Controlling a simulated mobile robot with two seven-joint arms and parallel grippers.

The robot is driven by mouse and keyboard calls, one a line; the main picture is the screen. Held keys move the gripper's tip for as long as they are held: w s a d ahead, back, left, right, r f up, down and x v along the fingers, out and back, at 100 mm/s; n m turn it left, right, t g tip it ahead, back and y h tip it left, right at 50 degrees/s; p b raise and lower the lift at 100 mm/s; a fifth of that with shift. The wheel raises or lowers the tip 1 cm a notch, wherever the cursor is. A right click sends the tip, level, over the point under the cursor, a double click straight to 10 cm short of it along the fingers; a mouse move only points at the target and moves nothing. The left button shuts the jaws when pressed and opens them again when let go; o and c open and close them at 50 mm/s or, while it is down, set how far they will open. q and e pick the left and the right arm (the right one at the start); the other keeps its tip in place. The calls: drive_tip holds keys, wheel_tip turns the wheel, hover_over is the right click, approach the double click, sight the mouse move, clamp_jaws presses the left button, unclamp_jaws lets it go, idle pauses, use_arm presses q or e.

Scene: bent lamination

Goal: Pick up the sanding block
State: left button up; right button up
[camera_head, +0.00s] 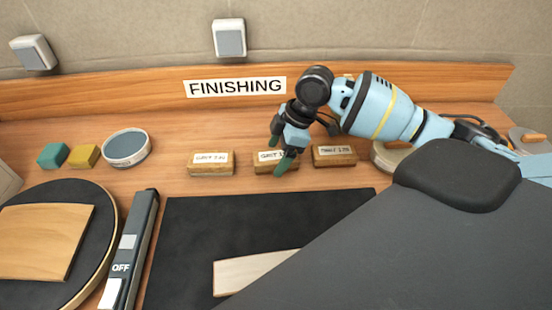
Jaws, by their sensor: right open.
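Three small wooden sanding blocks with white labels stand in a row at the back of the bench: a left one (210,168), a middle one (263,167) and a right one (334,157). The labels seem to read grit numbers, too small to read surely. My right gripper (280,158) reaches in from the right and is open at the middle block. Its dark green fingers point down and hide part of that block and its label. I cannot tell whether they touch it. My left gripper is not in view.
A black mat (200,225) carries a pale wooden strip (245,273). A round disc with a board (45,240) and a grey switch bar (130,260) are at left. Behind them stand a round tin (127,146), a teal block (53,156) and a yellow block (84,156).

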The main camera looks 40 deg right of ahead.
sight(270, 156)
drive_tip(key=shift+f, duration=0.1)
drive_tip(key=shift+c, duration=0.4)
drive_tip(key=c, duration=1)
drive_tip(key=shift+r, duration=0.5)
wheel_tip(270, 156, up, 3)
drive_tip(key=shift+f, duration=0.1)
drive_tip(key=s+a, duration=0.2)
drive_tip(key=s, duration=0.2)
drive_tip(key=s+a+r, duration=0.1)
drive_tip(key=s+a, duration=0.2)
drive_tip(key=s, duration=0.2)
drive_tip(key=s+a, duration=0.2)
drive_tip(key=s, duration=0.3)
drive_tip(key=shift+a+r, duration=0.25)
drive_tip(key=shift+r, duration=0.1)
